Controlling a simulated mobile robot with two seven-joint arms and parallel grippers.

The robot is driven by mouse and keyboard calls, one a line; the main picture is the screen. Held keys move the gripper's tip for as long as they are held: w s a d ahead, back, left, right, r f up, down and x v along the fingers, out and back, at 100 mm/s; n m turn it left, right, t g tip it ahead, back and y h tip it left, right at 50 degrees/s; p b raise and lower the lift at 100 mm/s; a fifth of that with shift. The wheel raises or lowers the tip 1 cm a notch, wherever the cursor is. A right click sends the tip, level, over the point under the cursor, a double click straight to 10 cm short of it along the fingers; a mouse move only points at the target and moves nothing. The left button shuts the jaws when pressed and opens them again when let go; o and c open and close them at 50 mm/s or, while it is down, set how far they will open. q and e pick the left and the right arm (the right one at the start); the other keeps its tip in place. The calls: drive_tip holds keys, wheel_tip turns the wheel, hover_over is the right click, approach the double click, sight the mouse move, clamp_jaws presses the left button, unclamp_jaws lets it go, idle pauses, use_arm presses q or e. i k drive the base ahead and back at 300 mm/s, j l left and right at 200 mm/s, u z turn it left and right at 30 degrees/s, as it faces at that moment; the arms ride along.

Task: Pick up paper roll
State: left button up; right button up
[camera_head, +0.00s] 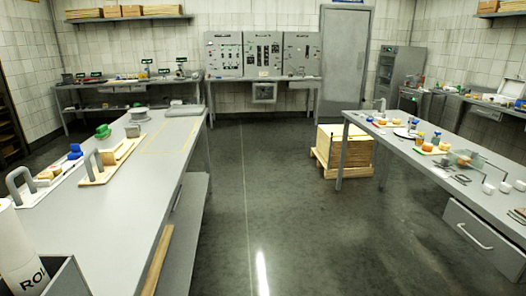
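A white paper roll (14,248) stands at the lower left edge of the picture, tilted slightly, with dark letters beginning "RO" near its base. The left edge cuts off part of it. A dark-edged grey holder or box (62,279) is beside its lower end, at the near left corner of the long grey table (130,225). I cannot tell whether the roll stands in this holder. Neither of my grippers shows in the head view.
The left table also bears boards with grey arched handles (92,165), green (103,131) and blue items. A right table (400,150) holds small jars and tools. A box stack (344,148) stands on a pallet. The floor (270,200) between the tables is clear.

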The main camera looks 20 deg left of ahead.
sight(21, 268)
drive_tip(key=i+l+u, duration=0.1)
drive_tip(key=u, duration=0.4)
drive_tip(key=i+l+u, duration=0.15)
drive_tip(key=u, duration=0.35)
drive_tip(key=l+u, duration=0.15)
drive_tip(key=u, duration=0.35)
drive_tip(key=i+l+u, duration=0.1)
drive_tip(key=l+u, duration=0.15)
drive_tip(key=u, duration=0.2)
drive_tip(key=l+u, duration=0.2)
drive_tip(key=u, duration=0.3)
drive_tip(key=i+l+u, duration=0.1)
drive_tip(key=l+u, duration=0.2)
drive_tip(key=u, duration=0.2)
drive_tip(key=l+u, duration=0.45)
drive_tip(key=j, duration=0.1)
